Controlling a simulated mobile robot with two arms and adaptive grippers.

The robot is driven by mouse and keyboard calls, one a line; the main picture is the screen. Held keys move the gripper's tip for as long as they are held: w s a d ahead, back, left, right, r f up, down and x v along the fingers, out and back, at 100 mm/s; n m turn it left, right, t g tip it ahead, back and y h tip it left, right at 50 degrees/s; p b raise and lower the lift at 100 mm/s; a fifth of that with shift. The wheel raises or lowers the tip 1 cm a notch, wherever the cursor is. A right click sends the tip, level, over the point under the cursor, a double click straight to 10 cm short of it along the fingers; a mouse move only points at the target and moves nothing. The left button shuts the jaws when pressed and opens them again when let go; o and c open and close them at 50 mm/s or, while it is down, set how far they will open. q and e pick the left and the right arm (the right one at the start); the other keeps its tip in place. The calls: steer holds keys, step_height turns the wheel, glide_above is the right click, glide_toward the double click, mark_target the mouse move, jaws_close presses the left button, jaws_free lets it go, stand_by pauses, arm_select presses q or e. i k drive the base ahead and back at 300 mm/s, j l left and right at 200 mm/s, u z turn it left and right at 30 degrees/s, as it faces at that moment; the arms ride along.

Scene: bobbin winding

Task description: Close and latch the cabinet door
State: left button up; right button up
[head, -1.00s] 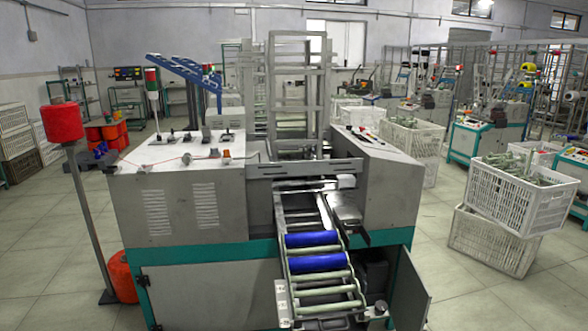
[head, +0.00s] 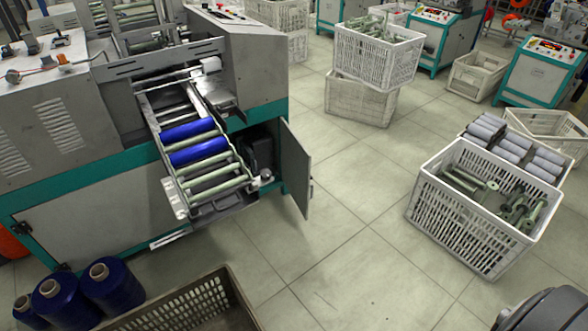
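The cabinet door (head: 296,168) is on the lower right of the grey and teal winding machine (head: 185,60). It stands open and swings out toward the floor, with a small dark handle (head: 311,186) near its free edge. The open cabinet (head: 262,150) behind it shows a dark interior with a dark unit inside. A second, left cabinet panel (head: 90,220) lies flush with the machine front.
A roller chute (head: 215,180) with blue bobbins juts out left of the door. A brown crate (head: 205,300) and blue yarn cones (head: 112,285) stand in front. White crates (head: 470,235) stand at right. The floor between door and crates is clear.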

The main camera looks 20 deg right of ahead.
mark_target(296, 159)
steer(key=k+l, duration=0.1)
steer(key=l, duration=0.3)
steer(key=k+l+u, duration=0.1)
steer(key=l, duration=0.3)
steer(key=k+l, duration=0.15)
steer(key=l, duration=0.2)
steer(key=k+l+u, duration=0.1)
steer(key=l, duration=0.3)
steer(key=i+l, duration=0.15)
steer(key=l, duration=0.25)
steer(key=i+l+u, duration=0.1)
steer(key=l, duration=0.25)
steer(key=i+l, duration=0.15)
steer(key=l, duration=0.25)
steer(key=i+l+u, duration=0.1)
steer(key=l, duration=0.3)
steer(key=i+l, duration=0.15)
steer(key=l, duration=0.25)
steer(key=i+l, duration=0.1)
steer(key=l, duration=0.3)
steer(key=u, duration=0.05)
